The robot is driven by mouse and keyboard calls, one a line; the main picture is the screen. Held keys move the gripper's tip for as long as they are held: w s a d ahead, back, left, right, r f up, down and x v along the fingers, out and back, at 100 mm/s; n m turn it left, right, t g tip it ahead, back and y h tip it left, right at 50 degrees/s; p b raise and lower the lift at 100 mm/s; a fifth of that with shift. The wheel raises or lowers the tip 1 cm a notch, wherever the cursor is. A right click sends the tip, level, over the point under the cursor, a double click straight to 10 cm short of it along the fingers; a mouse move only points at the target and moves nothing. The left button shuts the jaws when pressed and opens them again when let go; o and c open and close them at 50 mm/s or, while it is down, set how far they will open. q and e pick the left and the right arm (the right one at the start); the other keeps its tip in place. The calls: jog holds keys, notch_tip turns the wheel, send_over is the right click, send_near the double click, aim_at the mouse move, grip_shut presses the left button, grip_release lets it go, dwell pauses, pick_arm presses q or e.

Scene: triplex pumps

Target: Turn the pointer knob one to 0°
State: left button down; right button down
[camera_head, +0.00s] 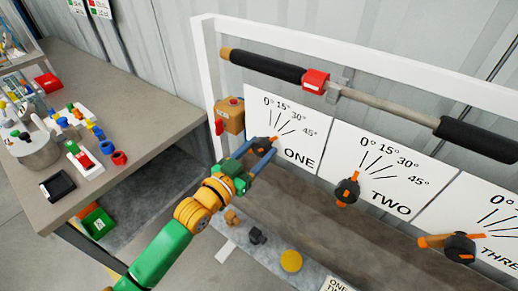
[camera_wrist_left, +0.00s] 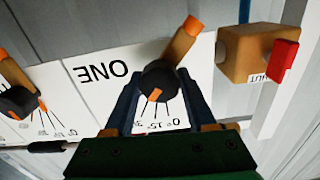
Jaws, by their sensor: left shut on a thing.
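Pointer knob one (camera_head: 262,144) is a dark round knob on the white panel marked ONE (camera_head: 298,157). My left gripper (camera_head: 260,150) is at it, partly covering it in the head view. In the left wrist view, where the panel is upside down, the two blue fingers (camera_wrist_left: 157,82) are shut on the sides of knob one (camera_wrist_left: 160,70). Its orange handle (camera_wrist_left: 186,38) sticks up and right; its small orange tip mark leans down-left, off the 0° line, toward the 15° to 30° marks. The exact angle is unclear. My right gripper is not in view.
Knob two (camera_head: 346,190) and knob three (camera_head: 459,247) sit on panels to the right. A tan box with a red button (camera_head: 230,115) is just left of knob one. A long black-handled bar (camera_head: 374,98) runs above. A cluttered workbench (camera_head: 150,112) stands left.

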pick_arm(q)
jog(key=n+p, duration=0.1)
jog(key=n, duration=0.3)
jog(key=shift+f+n+p, duration=0.1)
jog(key=shift+n+p, duration=0.3)
jog(key=shift+n, duration=1.8)
jog(key=shift+c, duration=1.1)
grip_release()
jog(key=shift+d, duration=0.15)
jog(key=v, duration=0.7)
jog(key=shift+b, duration=0.3)
